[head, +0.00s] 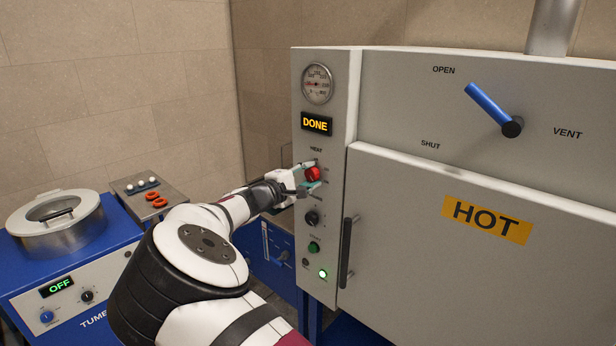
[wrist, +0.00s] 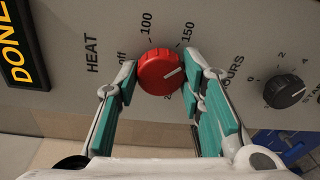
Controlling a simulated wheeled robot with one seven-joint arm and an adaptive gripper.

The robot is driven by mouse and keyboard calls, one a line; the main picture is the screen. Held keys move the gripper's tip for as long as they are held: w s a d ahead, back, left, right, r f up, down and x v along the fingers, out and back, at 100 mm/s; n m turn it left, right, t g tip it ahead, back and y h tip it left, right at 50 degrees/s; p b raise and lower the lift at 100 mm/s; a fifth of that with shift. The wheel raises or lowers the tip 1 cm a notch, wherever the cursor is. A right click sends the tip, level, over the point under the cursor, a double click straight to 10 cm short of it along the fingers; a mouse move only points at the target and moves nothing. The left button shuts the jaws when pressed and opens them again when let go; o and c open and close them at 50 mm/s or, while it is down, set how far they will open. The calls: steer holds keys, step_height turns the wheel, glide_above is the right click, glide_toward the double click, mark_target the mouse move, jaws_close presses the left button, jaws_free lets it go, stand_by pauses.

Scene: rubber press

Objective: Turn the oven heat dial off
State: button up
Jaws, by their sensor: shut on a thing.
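The red heat dial (head: 312,174) is on the oven's left control panel, below the word HEAT. In the wrist view the dial (wrist: 161,73) sits between my two teal-padded fingers, and its white pointer line faces the right finger, past the 150 mark. The off mark is beside the left fingertip, and the mark after 150 is mostly hidden. My gripper (head: 307,181) is shut on the dial, one finger on each side; it also shows in the wrist view (wrist: 162,77).
A black hours dial (head: 312,217) is just below the heat dial. A lit DONE display (head: 317,124) is above. A blue tumbler unit (head: 75,300) stands at left.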

steer(key=n, duration=0.3)
steer(key=shift+w+b, duration=0.1)
steer(key=shift+b, duration=0.2)
steer(key=n+b, duration=0.1)
steer(key=n, duration=0.2)
steer(key=shift+n+g+h, duration=0.3)
steer(key=shift+g, duration=0.1)
steer(key=n+b, duration=0.1)
steer(key=n, duration=0.3)
steer(key=shift+f+g+h, duration=0.1)
steer(key=shift+g+h, duration=0.2)
steer(key=n+b, duration=0.1)
steer(key=n, duration=0.2)
steer(key=n+h+b, duration=0.1)
steer(key=n, duration=0.4)
steer(key=shift+a+b, duration=0.1)
steer(key=shift+b, duration=0.25)
steer(key=n, duration=0.6)
steer(key=shift+h+b, duration=0.4)
steer(key=o, duration=1.1)
steer(key=shift+o, duration=0.2)
